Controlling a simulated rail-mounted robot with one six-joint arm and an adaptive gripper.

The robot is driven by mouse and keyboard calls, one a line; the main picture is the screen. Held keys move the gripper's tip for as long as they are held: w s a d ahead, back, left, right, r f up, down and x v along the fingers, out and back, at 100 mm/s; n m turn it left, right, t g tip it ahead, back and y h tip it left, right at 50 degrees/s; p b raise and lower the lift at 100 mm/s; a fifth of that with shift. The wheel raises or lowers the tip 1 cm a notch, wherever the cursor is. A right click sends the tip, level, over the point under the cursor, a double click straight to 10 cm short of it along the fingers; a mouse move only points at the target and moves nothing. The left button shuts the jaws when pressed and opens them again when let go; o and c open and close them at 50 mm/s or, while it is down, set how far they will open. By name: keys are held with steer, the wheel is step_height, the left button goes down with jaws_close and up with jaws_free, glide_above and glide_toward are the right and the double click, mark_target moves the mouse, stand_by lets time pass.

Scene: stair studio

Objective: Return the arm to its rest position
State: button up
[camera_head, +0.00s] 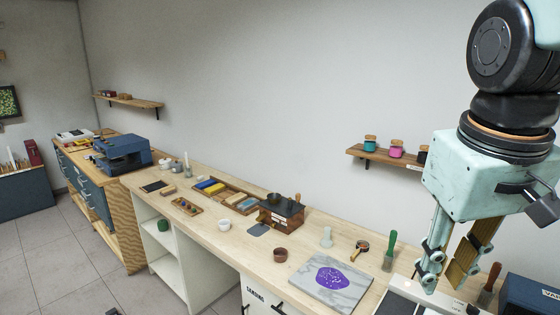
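My arm comes down from the top right of the head view, with its pale teal gripper body below black and copper-coloured joints. My gripper (443,277) points downward at the right, its two fingers apart, and nothing shows between them. It hangs in front of the right end of the long wooden counter (225,245), to the right of a grey marbled slab (357,287) with a purple speckled patch. How far the fingertips are above the surface behind them cannot be told.
A dark blue box (530,296) stands at the lower right. A wall shelf (375,155) with jars is behind the gripper. A blue machine (122,153) stands far left.

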steer(key=s+a+f+t+b, duration=0.1)
steer(key=s+a+f+b, duration=0.2)
steer(key=s, duration=0.7)
steer(key=shift+s+a+f+m+t+y, duration=0.2)
steer(key=shift+s+a+m+t+y, duration=0.2)
steer(key=shift+a, duration=0.45)
steer(key=shift+w, duration=0.1)
steer(key=shift+f, duration=0.1)
step_height(320, 180, down, 4)
steer(key=b, duration=0.4)
stand_by(0.3)
stand_by(0.5)
